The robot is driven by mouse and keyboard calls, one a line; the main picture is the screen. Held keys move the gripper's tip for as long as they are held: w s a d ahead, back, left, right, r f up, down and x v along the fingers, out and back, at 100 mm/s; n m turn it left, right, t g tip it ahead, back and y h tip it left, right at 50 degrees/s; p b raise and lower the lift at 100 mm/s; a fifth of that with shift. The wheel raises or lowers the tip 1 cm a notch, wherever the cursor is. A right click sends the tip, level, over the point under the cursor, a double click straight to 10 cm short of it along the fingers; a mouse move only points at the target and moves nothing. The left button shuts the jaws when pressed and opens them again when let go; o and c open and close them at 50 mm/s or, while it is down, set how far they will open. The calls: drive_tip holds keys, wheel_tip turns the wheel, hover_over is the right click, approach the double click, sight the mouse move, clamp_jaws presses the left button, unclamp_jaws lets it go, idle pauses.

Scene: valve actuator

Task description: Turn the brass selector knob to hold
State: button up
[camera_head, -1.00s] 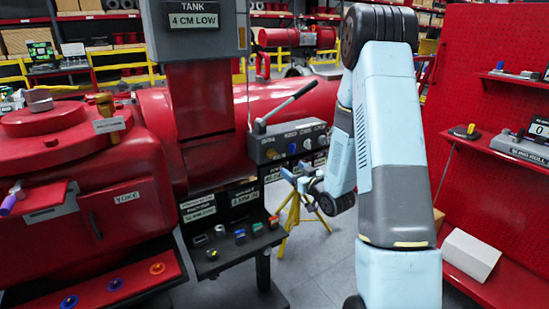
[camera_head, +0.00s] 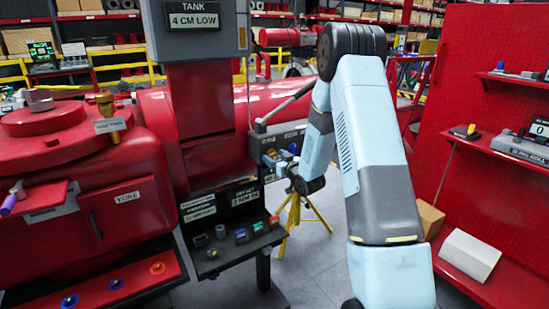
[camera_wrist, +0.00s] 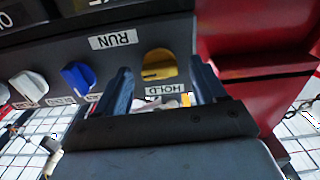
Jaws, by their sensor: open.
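The brass selector knob (camera_wrist: 158,66) sits on the grey panel between a RUN label (camera_wrist: 115,40) and a HOLD label (camera_wrist: 166,89); both labels appear upside down in the wrist view. A dark mark crosses the knob, but I cannot tell which label it points to. My gripper (camera_wrist: 162,70) is open, with one blue finger on each side of the knob. I see no clear contact between fingers and knob.
A blue knob (camera_wrist: 78,76) and a white knob (camera_wrist: 29,85) are beside the brass one on the panel. A lever (camera_head: 290,103) rises from the box. A dark shelf (camera_head: 235,250) with small coloured parts is below. A red column (camera_wrist: 250,60) borders the panel.

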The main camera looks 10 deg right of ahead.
drive_tip(key=shift+w+a, duration=0.15)
drive_tip(key=shift+w, duration=0.4)
drive_tip(key=shift+c, duration=0.5)
drive_tip(key=c, duration=1)
drive_tip(key=shift+o, duration=0.2)
